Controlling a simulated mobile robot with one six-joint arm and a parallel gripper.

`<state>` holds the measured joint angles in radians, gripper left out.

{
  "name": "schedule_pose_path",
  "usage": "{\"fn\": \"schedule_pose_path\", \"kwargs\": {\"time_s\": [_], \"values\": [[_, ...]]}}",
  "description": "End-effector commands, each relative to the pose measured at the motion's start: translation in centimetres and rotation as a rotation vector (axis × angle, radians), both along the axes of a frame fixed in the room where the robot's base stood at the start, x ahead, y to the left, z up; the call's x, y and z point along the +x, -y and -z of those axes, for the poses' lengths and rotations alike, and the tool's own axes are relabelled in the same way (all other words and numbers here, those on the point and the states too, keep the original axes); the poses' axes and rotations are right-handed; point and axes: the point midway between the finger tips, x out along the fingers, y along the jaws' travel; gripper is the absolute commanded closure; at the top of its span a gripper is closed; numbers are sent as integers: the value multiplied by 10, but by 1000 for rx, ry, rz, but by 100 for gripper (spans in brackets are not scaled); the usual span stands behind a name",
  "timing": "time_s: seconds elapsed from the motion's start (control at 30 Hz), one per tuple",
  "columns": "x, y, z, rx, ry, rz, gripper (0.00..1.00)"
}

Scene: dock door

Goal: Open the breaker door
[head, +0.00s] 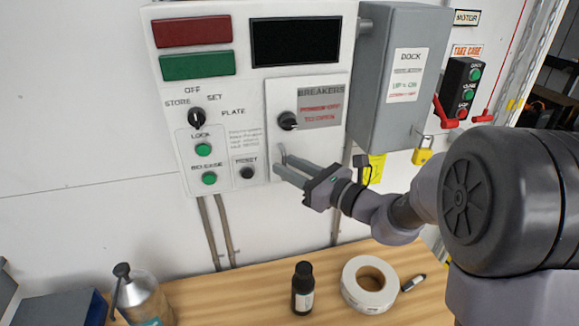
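The breaker door (287,89) is a white panel on the right part of the wall control box (160,107). It looks closed and carries a grey label (320,107) reading BREAKERS. A round black knob (288,121) sits on its left part. My gripper (279,160) is in front of the lower part of the door, below the knob and apart from it. Its two fingers point left toward the box, with a gap between them and nothing visible held. I cannot tell whether the fingertips touch the panel.
A grey dock box (378,90) stands right of the door. A yellow padlock (422,156) and red levers (446,113) are further right. On the wooden bench (250,295) below are a metal can (143,302), a black bottle (303,288), a tape roll (351,293) and a marker (414,282).

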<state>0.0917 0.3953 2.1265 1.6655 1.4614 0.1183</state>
Motion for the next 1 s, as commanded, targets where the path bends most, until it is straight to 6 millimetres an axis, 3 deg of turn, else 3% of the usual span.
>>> {"fn": "schedule_pose_path", "kwargs": {"time_s": [0.27,0.4,0.43,1.0], "values": [[2,-2,0,0,0,0,69],[2,-2,0,0,0,0,97],[2,-2,0,0,0,0,100],[1,-2,0,0,0,0,100]]}}
